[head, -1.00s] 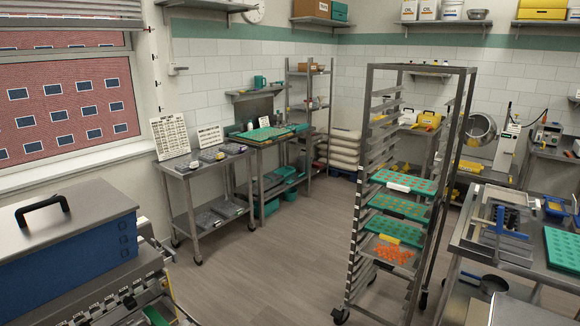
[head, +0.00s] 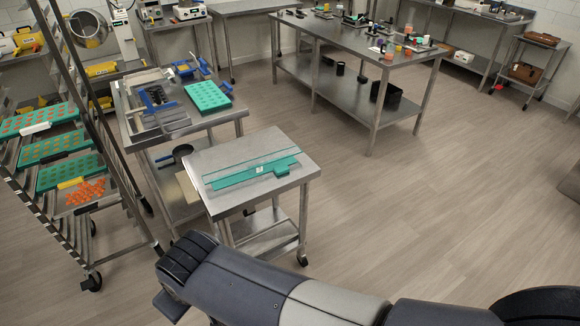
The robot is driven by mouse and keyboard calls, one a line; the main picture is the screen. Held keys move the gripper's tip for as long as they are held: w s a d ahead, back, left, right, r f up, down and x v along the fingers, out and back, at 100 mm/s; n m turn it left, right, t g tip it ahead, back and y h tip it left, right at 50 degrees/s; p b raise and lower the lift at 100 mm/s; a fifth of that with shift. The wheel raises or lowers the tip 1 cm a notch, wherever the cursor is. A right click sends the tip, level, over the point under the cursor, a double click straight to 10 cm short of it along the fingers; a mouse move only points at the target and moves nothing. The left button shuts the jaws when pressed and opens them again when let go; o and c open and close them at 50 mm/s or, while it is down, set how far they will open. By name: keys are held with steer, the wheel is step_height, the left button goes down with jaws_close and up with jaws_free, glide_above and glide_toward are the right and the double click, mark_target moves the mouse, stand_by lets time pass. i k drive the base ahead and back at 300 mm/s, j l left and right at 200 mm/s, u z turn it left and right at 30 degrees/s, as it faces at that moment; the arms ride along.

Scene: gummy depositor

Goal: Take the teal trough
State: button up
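A long teal piece (head: 250,172), which looks like the teal trough, lies on the top of a small steel cart (head: 212,157) in the middle left of the head view. My dark and grey arm crosses the bottom of the view, in front of the cart and apart from the trough. No gripper fingers show, so my gripper is not in view.
A steel table (head: 130,142) with a teal mold tray (head: 208,96) stands behind the cart. A tall rack (head: 122,170) with teal trays is at the left. A long steel workbench (head: 345,38) stands at the back. The floor (head: 430,210) to the right is clear.

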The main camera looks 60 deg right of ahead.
mark_target(256, 170)
steer(key=z, duration=1.5)
steer(key=i+l, duration=0.45)
steer(key=i, duration=0.15)
steer(key=i+l+u, duration=0.1)
steer(key=i+l, duration=0.35)
steer(key=i, duration=0.1)
